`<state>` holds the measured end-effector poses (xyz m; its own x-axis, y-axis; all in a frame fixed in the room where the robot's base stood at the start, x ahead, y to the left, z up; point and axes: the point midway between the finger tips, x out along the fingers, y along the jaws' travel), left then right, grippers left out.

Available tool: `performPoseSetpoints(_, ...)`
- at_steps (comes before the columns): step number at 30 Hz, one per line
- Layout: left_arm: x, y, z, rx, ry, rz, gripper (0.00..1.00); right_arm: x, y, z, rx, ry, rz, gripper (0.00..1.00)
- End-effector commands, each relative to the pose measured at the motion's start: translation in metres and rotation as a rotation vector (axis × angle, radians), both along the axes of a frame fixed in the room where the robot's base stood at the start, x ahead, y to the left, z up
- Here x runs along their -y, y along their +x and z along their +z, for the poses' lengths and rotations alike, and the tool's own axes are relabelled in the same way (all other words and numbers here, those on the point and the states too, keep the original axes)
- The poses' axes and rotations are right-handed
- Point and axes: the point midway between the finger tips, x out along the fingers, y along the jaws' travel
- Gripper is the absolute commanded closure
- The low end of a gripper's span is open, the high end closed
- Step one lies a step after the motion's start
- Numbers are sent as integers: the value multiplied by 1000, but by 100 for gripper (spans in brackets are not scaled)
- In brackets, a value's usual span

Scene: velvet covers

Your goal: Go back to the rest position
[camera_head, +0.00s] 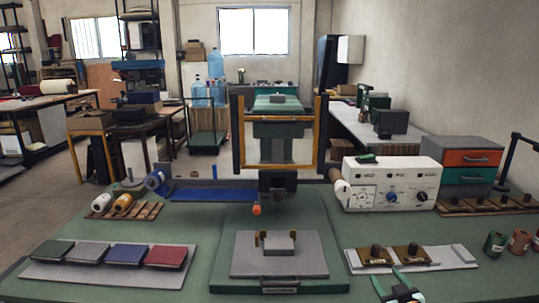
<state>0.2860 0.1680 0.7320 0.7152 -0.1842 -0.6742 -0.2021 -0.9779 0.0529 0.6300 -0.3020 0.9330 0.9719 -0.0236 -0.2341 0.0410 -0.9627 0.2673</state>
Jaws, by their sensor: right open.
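My right gripper (397,287), white with teal parts, shows at the bottom edge right of centre. It is open, with nothing visible between its fingers. It is in front of the pale rack (458,256) with dark-knobbed brass blocks (407,255). My left gripper is not in view. A press (279,187) stands in the middle of the green table, above a grey plate (250,262) carrying a small block with brass pieces (279,242). Several velvet covers, including a blue one (126,254) and a red one (167,256), lie on a grey board (92,277) at left.
A white control box (390,184) and a drawer unit (468,165) stand at the back right. Spools (123,202) on a wooden rack and a blue tray (212,191) are at the back left. Small cups (496,244) stand at right. Green table surface is clear between the cover board and press.

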Motion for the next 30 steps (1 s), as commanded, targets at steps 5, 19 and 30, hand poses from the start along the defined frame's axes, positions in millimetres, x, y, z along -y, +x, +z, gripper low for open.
performPoseSetpoints(5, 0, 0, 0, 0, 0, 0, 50, -42, -80, -88, -148, 51, 54, 36)
performPoseSetpoints(19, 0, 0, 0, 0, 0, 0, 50, -125, -311, -196, -484, 227, 106, 36)
performPoseSetpoints(30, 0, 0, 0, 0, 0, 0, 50, -134, -344, -201, -531, 255, 103, 36)
